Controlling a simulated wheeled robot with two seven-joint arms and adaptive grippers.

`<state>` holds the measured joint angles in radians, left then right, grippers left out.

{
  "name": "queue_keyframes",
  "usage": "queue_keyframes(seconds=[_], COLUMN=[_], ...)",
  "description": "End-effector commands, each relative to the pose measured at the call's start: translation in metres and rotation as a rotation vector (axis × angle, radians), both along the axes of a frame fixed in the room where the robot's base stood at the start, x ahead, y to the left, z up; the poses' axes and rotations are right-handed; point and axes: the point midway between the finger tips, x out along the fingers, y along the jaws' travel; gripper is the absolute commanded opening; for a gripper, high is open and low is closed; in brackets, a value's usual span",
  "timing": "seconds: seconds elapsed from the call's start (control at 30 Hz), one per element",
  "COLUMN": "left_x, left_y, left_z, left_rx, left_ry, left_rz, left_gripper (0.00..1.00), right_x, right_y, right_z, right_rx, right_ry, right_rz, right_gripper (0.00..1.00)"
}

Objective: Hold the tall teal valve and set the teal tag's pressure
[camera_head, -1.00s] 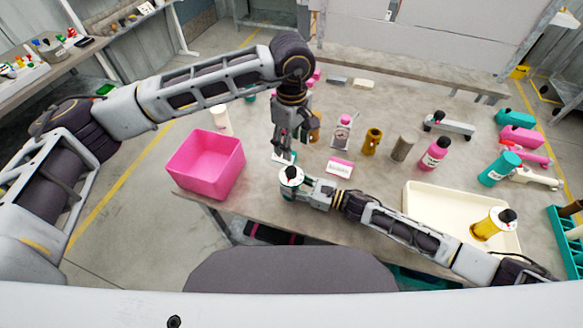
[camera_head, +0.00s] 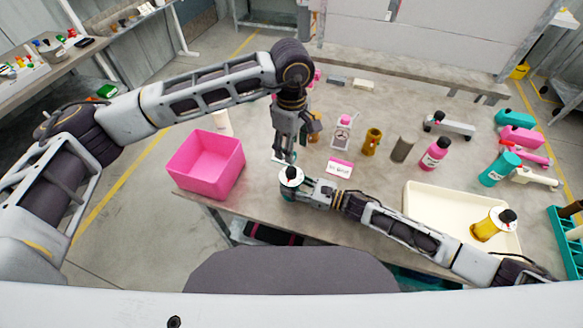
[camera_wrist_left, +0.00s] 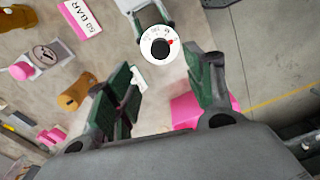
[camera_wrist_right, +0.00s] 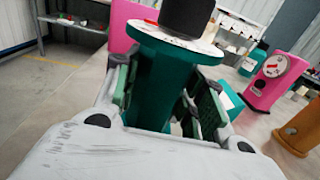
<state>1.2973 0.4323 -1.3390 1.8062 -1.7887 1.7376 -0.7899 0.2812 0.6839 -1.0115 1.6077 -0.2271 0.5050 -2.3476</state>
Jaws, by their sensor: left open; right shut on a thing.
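The tall teal valve (camera_head: 287,193) stands upright near the table's front edge, with a white dial and a dark knob on top. My right gripper (camera_head: 302,190) is shut around its body; the right wrist view shows the teal body (camera_wrist_right: 160,85) between the fingers. My left gripper (camera_head: 284,157) is open and points down just behind the valve. In the left wrist view the dial's knob (camera_wrist_left: 159,47) with its red pointer lies beyond the open fingers (camera_wrist_left: 165,85). A teal-edged tag (camera_wrist_right: 231,98) is partly hidden beside the valve; its text is unreadable.
A pink bin (camera_head: 205,170) is left of the valve. A pink tag (camera_head: 339,167) reading 50 BAR lies to the right, near a pink gauge (camera_head: 342,130) and a brass part (camera_head: 372,141). A cream tray (camera_head: 430,205) with a yellow valve (camera_head: 487,230) is further right.

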Motion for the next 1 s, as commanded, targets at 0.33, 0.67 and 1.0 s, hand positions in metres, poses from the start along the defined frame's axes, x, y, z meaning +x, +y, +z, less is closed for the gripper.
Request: queue_keyframes(seconds=[0.33, 0.67, 1.0], left_x=[-0.001, 0.000, 0.000], left_y=[0.000, 0.000, 0.000], left_z=[-0.045, -0.086, -0.104], left_rx=[0.000, -0.001, -0.001], left_ry=[0.002, 0.003, 0.001], left_rz=[0.001, 0.000, 0.000], left_gripper=[0.53, 0.53, 0.53], right_x=[0.000, 0.000, 0.000], right_y=[0.000, 0.000, 0.000], right_z=[0.000, 0.000, 0.000], right_rx=[0.000, 0.000, 0.000], right_ry=[0.000, 0.000, 0.000], right_rz=[0.000, 0.000, 0.000], right_gripper=[0.04, 0.04, 0.04])
